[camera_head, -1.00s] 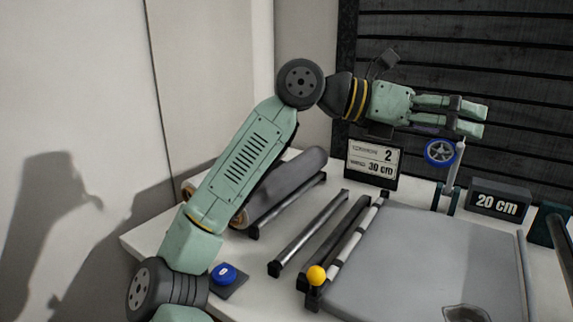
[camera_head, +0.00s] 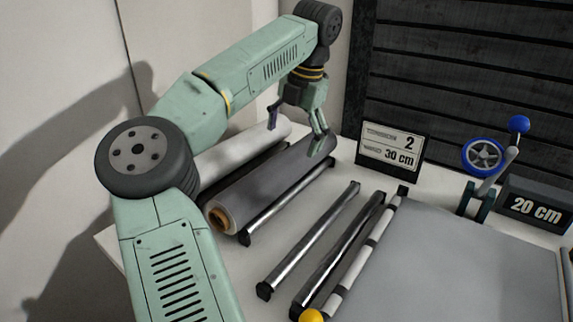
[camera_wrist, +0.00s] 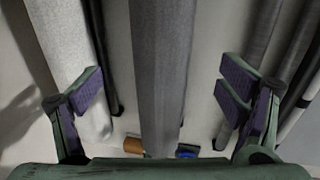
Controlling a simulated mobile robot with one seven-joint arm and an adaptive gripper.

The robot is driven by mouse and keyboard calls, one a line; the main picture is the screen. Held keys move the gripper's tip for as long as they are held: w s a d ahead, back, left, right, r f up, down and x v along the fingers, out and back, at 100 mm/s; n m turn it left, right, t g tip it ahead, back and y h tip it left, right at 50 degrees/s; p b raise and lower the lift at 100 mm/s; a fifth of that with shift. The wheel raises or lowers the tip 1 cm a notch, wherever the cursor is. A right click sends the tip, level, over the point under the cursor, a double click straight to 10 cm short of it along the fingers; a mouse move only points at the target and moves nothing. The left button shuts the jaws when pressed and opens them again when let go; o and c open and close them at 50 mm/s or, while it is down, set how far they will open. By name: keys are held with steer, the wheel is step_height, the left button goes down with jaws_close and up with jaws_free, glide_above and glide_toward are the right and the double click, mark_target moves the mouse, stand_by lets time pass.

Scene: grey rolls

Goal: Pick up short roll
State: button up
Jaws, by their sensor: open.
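A dark grey roll (camera_head: 275,182) with a tan core at its near end lies at a slant on the table, and a lighter, whitish roll (camera_head: 245,143) lies behind it, partly hidden by my arm. My gripper (camera_head: 297,136) points down over the far part of the rolls, open and empty. In the wrist view the grey roll (camera_wrist: 160,60) runs lengthwise between the two spread fingers (camera_wrist: 160,95), with space on both sides. The light roll (camera_wrist: 62,50) passes close to the left finger. I cannot tell from these frames which roll is shorter.
Metal bars (camera_head: 310,240) lie right of the rolls. A slatted dark panel closes the back.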

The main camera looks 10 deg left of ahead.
mark_target(286, 168)
steer(key=f, duration=0.3)
steer(key=a+f+p, duration=0.1)
steer(key=f, duration=0.5)
steer(key=shift+a, duration=0.4)
steer(key=shift+c, duration=0.3)
steer(key=c, duration=1.6)
